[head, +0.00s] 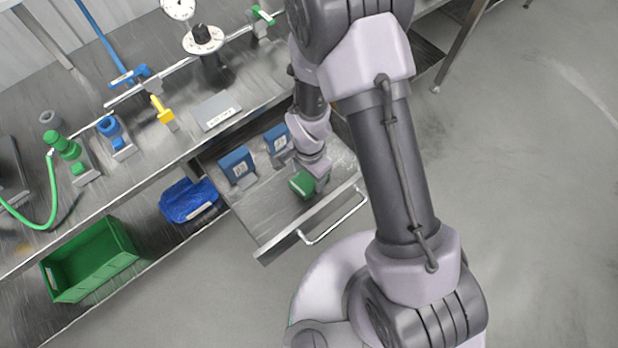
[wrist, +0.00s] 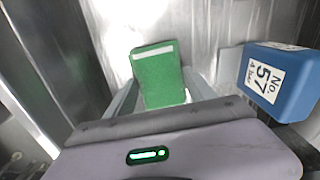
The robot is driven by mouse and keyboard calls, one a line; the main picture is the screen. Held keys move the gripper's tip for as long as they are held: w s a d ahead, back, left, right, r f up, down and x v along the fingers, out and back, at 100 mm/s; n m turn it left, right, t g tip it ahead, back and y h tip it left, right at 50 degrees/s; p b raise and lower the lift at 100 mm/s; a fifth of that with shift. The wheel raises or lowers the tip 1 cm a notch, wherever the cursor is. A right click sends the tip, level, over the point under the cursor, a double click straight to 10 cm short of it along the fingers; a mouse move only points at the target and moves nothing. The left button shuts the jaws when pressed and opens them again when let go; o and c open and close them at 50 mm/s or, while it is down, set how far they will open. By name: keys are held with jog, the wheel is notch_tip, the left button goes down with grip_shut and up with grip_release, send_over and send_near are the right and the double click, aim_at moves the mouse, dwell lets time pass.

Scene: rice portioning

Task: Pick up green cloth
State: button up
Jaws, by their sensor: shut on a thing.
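The green cloth (head: 301,185) is a small folded block inside the open drawer (head: 266,240). In the wrist view the green cloth (wrist: 158,80) shows a pale strip along its top edge and stands between the two fingers. My gripper (head: 318,184) reaches down into the drawer and is shut on the cloth. In the wrist view the fingers of my gripper (wrist: 160,98) lie on either side of it. Whether the cloth touches the drawer floor cannot be told.
Two blue blocks stand in the drawer, one at left (head: 237,166) and one further back (head: 277,140); a labelled blue block (wrist: 285,85) is right of the cloth. The drawer handle (head: 335,218) sticks out in front. A green crate (head: 88,262) and blue bundle (head: 190,200) sit low at left.

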aim_at(309, 178)
notch_tip(309, 178, up, 10)
jog(key=p, duration=0.4)
jog(key=o, duration=0.9)
jog(key=c, duration=0.6)
